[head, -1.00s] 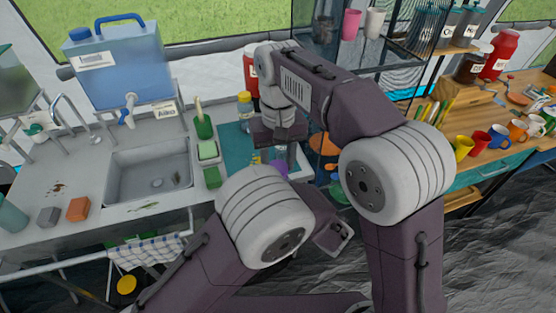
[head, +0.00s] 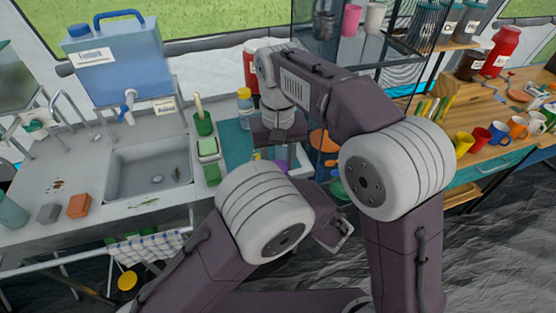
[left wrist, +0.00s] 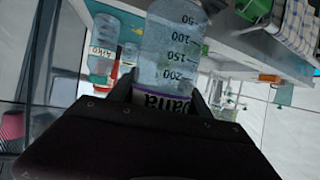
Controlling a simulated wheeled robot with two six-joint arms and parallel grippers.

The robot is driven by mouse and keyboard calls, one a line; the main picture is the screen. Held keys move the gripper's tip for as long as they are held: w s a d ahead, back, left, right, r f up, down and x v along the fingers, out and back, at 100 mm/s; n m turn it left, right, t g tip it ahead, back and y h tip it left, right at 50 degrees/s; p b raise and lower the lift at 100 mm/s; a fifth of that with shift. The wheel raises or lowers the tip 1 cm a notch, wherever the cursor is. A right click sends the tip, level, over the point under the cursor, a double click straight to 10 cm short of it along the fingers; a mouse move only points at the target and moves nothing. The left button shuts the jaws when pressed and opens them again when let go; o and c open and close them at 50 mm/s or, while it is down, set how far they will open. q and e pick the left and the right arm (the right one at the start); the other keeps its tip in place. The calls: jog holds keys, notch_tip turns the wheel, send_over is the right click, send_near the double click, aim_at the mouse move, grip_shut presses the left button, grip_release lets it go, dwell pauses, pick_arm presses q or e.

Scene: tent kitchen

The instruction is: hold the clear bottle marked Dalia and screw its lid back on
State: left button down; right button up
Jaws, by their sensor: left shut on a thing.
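The clear bottle marked Dalia (left wrist: 172,50) fills the middle of the left wrist view, with measuring marks on its side and a label in white and purple. My left gripper (left wrist: 172,98) is shut on it around the label; the bottle's label end is partly hidden by the gripper. In the head view my left gripper is hidden behind my own arm. My right gripper (head: 278,137) is above the teal mat beside the sink; its fingertips are too small to read. A small purple thing (head: 280,167) shows below it; I cannot tell whether it is the lid.
A bottle with a yellow cap (head: 244,104) stands behind my right gripper. The sink (head: 150,170) and a blue water container (head: 120,70) are to the left. Another bottle, labelled Aiko (left wrist: 103,45), shows in the left wrist view. Mugs (head: 497,134) stand on the right counter.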

jog(key=m, duration=1.4)
jog(key=shift+m, duration=0.3)
jog(key=m, duration=1.4)
jog(key=shift+w, duration=0.1)
jog(key=o, duration=1.3)
